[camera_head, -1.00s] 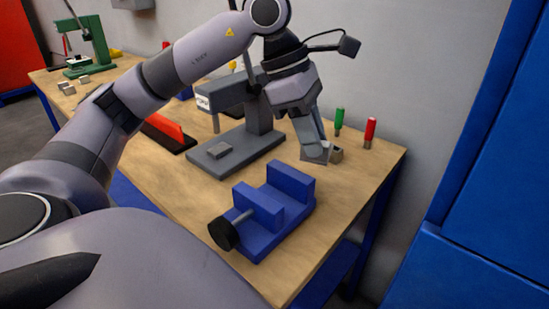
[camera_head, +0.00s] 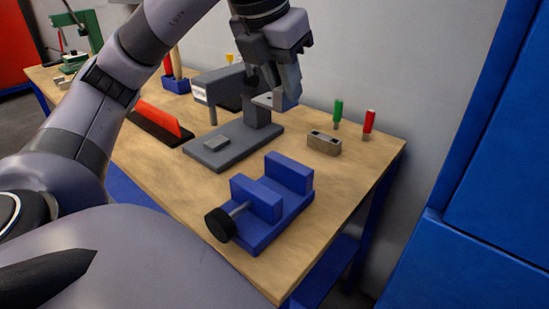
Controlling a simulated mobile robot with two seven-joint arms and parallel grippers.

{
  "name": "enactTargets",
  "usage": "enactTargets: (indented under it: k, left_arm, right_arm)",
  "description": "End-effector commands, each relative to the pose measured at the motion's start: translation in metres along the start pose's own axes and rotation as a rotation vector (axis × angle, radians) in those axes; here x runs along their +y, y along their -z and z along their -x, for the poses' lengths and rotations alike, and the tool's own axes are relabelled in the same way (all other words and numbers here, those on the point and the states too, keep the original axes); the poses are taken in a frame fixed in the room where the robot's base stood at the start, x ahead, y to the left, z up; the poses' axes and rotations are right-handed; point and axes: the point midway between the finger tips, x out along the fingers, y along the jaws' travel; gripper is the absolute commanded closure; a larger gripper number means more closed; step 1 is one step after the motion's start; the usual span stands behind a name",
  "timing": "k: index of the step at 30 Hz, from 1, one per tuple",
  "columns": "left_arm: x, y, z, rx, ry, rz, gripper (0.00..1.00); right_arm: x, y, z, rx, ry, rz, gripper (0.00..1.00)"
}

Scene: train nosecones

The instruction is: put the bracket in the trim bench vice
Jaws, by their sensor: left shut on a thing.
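The blue trim bench vice (camera_head: 258,228) sits on the wooden bench near its front right. A gap shows between its two blue jaws, and its black knob points to the front left. My left gripper (camera_head: 283,98) is shut on the bracket (camera_head: 266,100), a small light-grey metal piece with a hole. The gripper holds it up above the bench, behind the vice and in front of the grey press column. The fingers hide part of the bracket. My right gripper is not in view.
A grey press (camera_head: 256,137) stands left of the vice. A grey slotted block (camera_head: 323,143) lies behind the vice, with a green-handled tool (camera_head: 338,111) and a red-handled tool (camera_head: 369,122) near it. A red piece on a black base (camera_head: 158,118) lies further left.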

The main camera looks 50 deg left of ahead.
Motion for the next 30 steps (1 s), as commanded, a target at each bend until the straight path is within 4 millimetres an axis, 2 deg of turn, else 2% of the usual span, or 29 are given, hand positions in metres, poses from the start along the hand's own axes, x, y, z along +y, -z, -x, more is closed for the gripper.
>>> enactTargets:
  k: [7,21,30]
  left_arm:
    - [0.0,0.02,-0.046,0.006,-0.003,0.004,1.0]
    - [0.001,0.055,-0.131,0.005,-0.003,0.004,1.0]
    - [0.001,0.064,-0.153,0.003,-0.003,0.005,1.0]
  right_arm:
    - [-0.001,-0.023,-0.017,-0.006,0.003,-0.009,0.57]
    - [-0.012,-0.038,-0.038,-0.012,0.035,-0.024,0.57]
    - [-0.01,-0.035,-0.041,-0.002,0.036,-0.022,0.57]
